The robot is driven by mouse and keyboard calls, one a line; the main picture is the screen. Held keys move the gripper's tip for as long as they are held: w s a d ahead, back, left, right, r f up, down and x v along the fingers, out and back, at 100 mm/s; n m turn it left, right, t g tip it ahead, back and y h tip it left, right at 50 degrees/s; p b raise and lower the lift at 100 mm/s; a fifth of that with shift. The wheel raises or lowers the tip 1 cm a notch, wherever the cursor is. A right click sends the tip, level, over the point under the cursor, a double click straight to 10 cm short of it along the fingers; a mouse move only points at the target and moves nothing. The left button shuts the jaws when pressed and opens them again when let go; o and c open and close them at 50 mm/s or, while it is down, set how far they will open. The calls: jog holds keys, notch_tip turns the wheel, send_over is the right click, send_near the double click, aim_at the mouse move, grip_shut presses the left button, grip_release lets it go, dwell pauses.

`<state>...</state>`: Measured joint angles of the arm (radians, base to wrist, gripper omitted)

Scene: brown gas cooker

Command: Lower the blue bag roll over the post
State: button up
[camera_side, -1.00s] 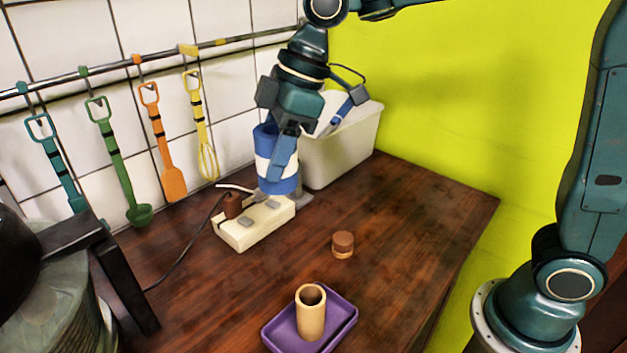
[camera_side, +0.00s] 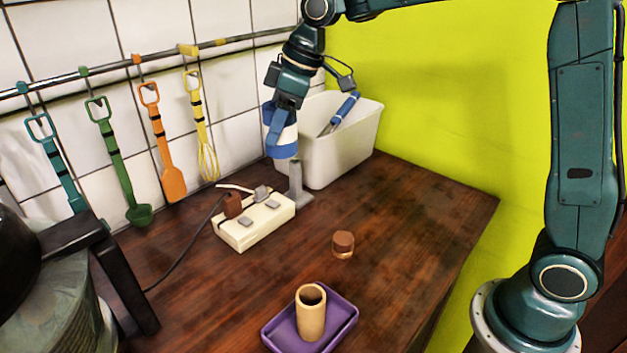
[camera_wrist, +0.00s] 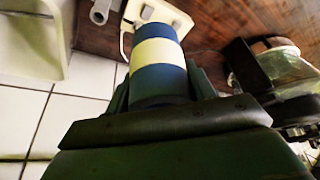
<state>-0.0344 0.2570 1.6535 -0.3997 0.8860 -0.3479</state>
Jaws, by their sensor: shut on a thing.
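The bag roll (camera_side: 284,136), blue with a white band, hangs upright from my gripper (camera_side: 276,140), which is shut on it. In the wrist view the roll (camera_wrist: 158,55) sits between the two fingers (camera_wrist: 158,88). The grey post (camera_side: 296,180) stands upright on a flat foot on the worktop. In the side view its top is just below and slightly right of the roll's lower end. In the wrist view the post (camera_wrist: 100,11) shows left of the roll's far end, so the roll is apart from it, not around it.
A white bin (camera_side: 345,150) with a blue-handled tool stands right behind the post. A cream power strip (camera_side: 255,220) with a brown plug lies in front. A cork-like piece (camera_side: 343,245) and a purple tray (camera_side: 345,326) with a wooden cup (camera_side: 310,318) are nearer. Utensils hang on the wall.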

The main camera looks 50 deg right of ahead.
jog(key=w+d+f+m, duration=0.1)
jog(key=w+d, duration=0.3)
jog(key=d, duration=0.4)
jog(key=shift+w+f+m+t+h, duration=0.2)
jog(key=shift+w+m+t+h, duration=0.15)
jog(key=shift+m, duration=0.35)
jog(key=shift+f, duration=0.1)
send_over(293, 160)
jog(key=shift+s+a+f, duration=0.15)
jog(key=shift+f, duration=1.05)
jog(key=shift+s+a+f, duration=0.1)
jog(key=shift+f, duration=1.1)
jog(key=shift+f, duration=3.5)
jog(key=o, duration=1)
jog(key=shift+o, duration=0.2)
